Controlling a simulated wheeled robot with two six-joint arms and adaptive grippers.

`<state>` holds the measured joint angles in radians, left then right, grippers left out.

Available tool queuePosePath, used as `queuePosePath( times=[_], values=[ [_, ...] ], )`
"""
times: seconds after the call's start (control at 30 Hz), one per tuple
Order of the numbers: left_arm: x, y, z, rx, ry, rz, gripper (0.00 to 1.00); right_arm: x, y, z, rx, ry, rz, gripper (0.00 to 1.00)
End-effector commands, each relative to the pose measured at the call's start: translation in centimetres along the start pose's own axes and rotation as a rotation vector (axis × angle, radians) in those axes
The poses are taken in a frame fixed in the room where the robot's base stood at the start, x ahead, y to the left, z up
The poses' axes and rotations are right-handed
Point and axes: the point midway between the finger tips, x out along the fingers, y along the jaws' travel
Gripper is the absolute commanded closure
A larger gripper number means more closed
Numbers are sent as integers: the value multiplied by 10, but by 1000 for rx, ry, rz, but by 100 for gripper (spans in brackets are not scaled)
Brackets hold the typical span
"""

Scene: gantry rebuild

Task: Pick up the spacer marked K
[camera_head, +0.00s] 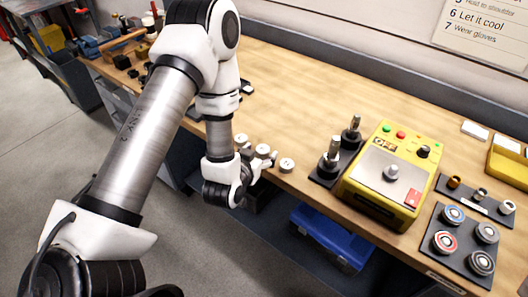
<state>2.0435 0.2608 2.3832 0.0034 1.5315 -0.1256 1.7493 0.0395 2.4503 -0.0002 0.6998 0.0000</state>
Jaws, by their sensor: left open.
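Several small round white spacers lie near the front edge of the wooden bench. I see a left one (240,138), a middle one (263,150) and a right one (287,165). Their markings are too small to read, so I cannot tell which is K. My left gripper (262,163) is open at the bench's front edge, close to the middle and right spacers. My right gripper is not in view.
A yellow control box (385,175) marked OFF stands to the right. Beside it is a dark holder (325,178) with upright metal posts. A dark tray (463,262) with ringed discs lies at far right. A blue bin (330,238) is below. The bench behind the spacers is clear.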

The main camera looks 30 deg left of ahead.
Motion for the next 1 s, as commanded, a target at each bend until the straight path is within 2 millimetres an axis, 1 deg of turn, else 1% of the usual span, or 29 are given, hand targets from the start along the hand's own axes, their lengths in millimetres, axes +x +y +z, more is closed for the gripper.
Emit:
queuePosePath(
  times=[0.03, 0.1, 0.2, 0.4, 0.47, 0.5, 0.6, 1.0],
  values=[
    [7, -2, -7, 0, 2, -1, 30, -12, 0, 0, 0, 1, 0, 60],
    [20, -2, -4, 2, 2, 0, 30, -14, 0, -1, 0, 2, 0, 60],
    [30, -2, -3, 1, 0, 0, 30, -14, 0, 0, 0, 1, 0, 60],
    [32, -2, -1, 0, -2, 0, 30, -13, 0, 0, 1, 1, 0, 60],
    [31, -2, -1, 0, -2, 0, 51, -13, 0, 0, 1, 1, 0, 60],
    [31, -2, -1, 1, -2, 1, 65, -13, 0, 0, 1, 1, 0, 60],
    [31, -2, -1, 1, -2, 1, 97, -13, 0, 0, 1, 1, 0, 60],
    [30, -2, -4, 0, -2, 1, 97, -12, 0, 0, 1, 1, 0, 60]
  ],
)
